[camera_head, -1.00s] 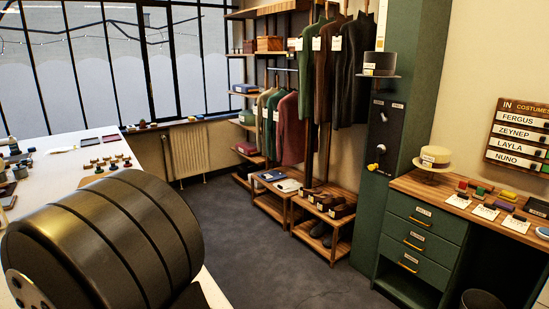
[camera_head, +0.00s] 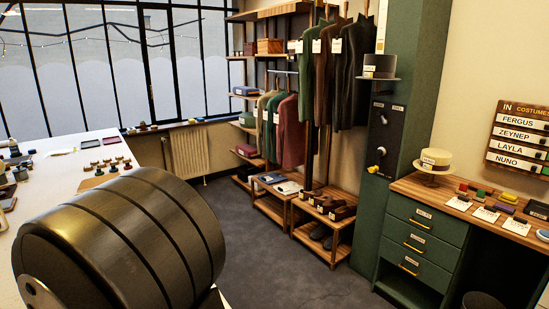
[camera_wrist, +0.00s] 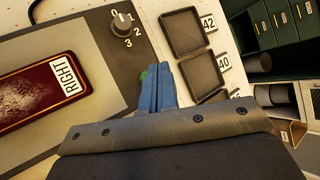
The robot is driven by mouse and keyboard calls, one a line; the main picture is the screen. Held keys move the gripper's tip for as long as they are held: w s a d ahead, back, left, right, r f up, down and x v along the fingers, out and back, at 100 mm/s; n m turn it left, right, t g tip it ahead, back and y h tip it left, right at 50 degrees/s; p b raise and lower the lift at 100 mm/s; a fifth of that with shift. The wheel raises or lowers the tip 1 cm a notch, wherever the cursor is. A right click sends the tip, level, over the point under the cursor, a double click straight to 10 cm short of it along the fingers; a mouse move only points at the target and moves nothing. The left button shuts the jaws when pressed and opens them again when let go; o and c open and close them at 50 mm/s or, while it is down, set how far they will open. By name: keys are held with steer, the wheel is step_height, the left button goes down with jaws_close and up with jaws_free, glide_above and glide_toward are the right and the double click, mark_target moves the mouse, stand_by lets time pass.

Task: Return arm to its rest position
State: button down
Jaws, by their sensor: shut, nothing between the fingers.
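My gripper (camera_wrist: 158,72) shows in the wrist view as two blue fingers pressed together, with nothing between them. It is over a white table top (camera_wrist: 140,15), between a grey panel with a dial and some dark square trays. A bit of green shows just left of the fingertips; I cannot tell what it is. In the head view a big dark rounded link of my arm fills the lower left, and my gripper is not visible there.
In the wrist view a dial (camera_wrist: 121,25) and a dark red item marked RIGHT (camera_wrist: 40,92) lie left. Trays (camera_wrist: 186,32) marked 42 and 40 lie right. In the head view the white table (camera_head: 40,185) is left, a green drawer cabinet (camera_head: 420,235) right, open floor (camera_head: 265,255) between.

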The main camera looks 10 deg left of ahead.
step_height(320, 180, down, 2)
steer(key=shift+d+f, duration=0.1)
steer(key=shift+f, duration=0.25)
step_height(320, 180, up, 17)
steer(key=w+m+g, duration=0.1)
steer(key=m+g, duration=0.8)
steer(key=m, duration=0.8)
steer(key=shift+y, duration=0.3)
steer(key=shift+f, duration=0.15)
stand_by(1.6)
